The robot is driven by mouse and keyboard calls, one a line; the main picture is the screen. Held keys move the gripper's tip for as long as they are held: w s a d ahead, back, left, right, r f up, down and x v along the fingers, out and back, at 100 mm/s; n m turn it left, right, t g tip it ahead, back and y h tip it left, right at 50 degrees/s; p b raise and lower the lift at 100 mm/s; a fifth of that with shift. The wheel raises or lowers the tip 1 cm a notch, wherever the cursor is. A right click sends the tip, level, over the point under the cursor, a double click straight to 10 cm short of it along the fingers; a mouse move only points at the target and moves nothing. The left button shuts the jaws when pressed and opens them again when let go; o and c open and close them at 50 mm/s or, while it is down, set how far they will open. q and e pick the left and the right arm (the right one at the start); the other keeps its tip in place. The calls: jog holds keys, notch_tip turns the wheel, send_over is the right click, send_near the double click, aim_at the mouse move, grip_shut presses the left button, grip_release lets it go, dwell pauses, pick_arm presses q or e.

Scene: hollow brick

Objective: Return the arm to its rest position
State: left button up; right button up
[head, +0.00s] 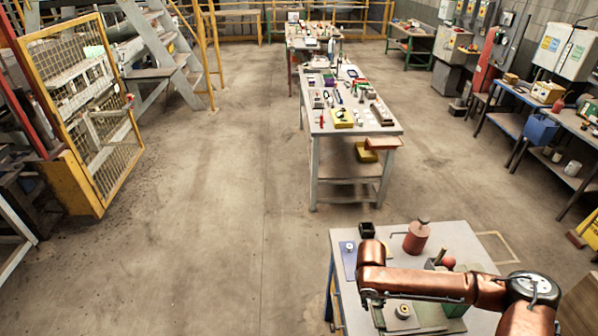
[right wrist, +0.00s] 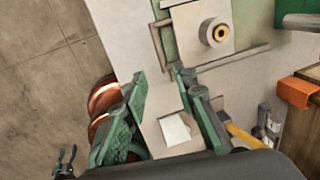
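My right arm (head: 420,285) is copper-coloured and reaches from right to left above the near worktable (head: 470,238) in the head view. My right gripper (head: 373,295) is small and partly hidden at the arm's left end. In the right wrist view the green-padded fingers of the right gripper (right wrist: 159,76) stand apart with nothing held between them. They are over the tabletop, near a pale square (right wrist: 175,130). My left gripper does not show in the head view. A small dark claw-like shape at the lower left of the right wrist view may be it.
A long cluttered bench (head: 385,128) stands beyond. The floor (head: 200,220) to the left is clear.

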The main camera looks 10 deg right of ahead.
aim_at(374, 318)
jog(key=f, duration=0.3)
jog(key=d+f, duration=0.1)
jog(key=f, duration=0.5)
jog(key=shift+s+d, duration=0.15)
jog(key=shift+d, duration=0.25)
jog(key=shift+d+f, duration=0.1)
jog(key=shift+f, duration=0.25)
jog(key=shift+d+r, duration=0.1)
jog(key=shift+d, duration=0.45)
jog(key=shift+a, duration=0.1)
